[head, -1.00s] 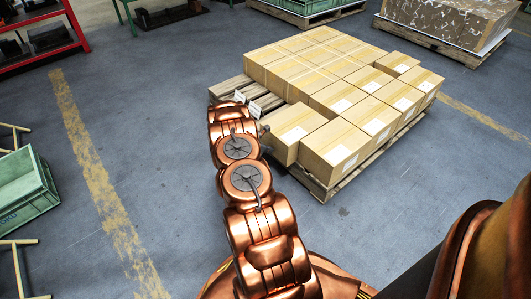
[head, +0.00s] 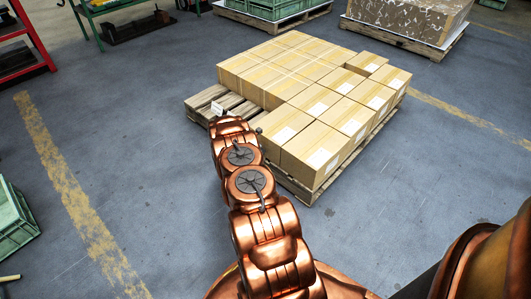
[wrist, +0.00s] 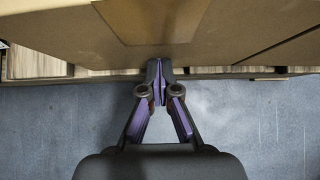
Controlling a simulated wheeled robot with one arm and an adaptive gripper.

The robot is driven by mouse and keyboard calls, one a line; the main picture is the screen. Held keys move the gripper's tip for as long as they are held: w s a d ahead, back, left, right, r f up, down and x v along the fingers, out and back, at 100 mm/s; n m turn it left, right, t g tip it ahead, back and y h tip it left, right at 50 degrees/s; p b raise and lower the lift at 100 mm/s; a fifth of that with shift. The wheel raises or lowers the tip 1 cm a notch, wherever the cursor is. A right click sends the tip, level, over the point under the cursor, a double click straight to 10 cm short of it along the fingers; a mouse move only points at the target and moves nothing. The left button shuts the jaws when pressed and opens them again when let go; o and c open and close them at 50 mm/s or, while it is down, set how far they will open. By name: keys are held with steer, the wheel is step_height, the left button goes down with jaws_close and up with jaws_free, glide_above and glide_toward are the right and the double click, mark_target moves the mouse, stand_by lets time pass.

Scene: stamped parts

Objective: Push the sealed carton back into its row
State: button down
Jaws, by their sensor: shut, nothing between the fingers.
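The sealed carton (head: 284,127) is a brown box with a white label on top, at the near left corner of the stack. In the head view its left end looks about in line with the neighbouring carton (head: 318,152), with little or no gap. In the wrist view a carton side with a tape strip (wrist: 155,20) fills the top. My gripper (wrist: 160,70) is shut and empty, its fingertips at the lower edge of that side. They touch it or nearly so; I cannot tell which. In the head view my arm hides the fingers.
The cartons stand on a wooden pallet (head: 206,100) with bare slats at left. One spot among the far right cartons is sunken or open. Green crates (head: 12,222) stand at the left edge. The grey floor around the pallet is clear.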

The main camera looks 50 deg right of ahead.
steer(key=a+f+p+v, duration=0.2)
steer(key=p+v, duration=0.2)
steer(key=v, duration=0.9)
steer(key=shift+p, duration=0.3)
steer(key=shift+w+d, duration=0.1)
